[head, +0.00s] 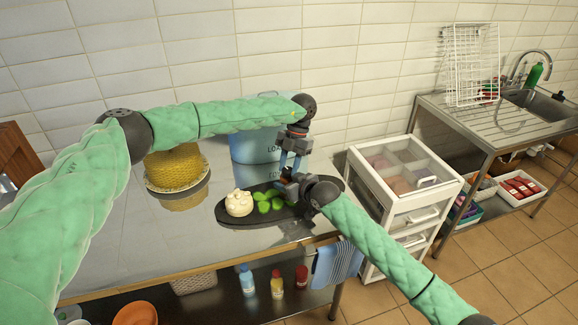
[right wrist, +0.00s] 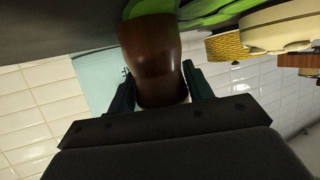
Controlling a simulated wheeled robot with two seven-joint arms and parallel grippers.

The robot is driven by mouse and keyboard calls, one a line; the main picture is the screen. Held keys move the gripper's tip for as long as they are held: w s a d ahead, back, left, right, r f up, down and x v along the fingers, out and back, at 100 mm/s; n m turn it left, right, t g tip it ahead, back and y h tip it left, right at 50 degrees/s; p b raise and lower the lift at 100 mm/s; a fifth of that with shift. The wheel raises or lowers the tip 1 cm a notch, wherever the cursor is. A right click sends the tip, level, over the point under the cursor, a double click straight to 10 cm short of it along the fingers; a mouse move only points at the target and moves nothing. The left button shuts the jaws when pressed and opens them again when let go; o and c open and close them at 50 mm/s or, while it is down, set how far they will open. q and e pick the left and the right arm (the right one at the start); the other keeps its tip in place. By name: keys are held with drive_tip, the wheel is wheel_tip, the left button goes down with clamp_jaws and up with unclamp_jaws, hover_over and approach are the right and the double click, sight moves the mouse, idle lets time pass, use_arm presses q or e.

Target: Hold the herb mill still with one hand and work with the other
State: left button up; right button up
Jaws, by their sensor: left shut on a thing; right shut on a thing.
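The herb mill (right wrist: 153,60) is a dark brown, waisted wooden body in the right wrist view, set between the fingers of my right gripper (right wrist: 160,90). In the head view the two grippers mostly hide it. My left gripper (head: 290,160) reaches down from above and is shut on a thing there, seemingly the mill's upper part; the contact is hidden. My right gripper (head: 286,186) comes in from the front right, lower down, and is shut on the mill. Both are over the right part of a dark oval board (head: 262,217).
On the board lie green leaves (head: 268,200) and a pale round food (head: 239,204). A yellow cake-like thing (head: 174,167) on a stand is to the left. A blue bin (head: 252,145) stands behind. White drawers (head: 400,190) stand right of the table. The front-left tabletop is clear.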

use_arm(q)
drive_tip(key=o, duration=1)
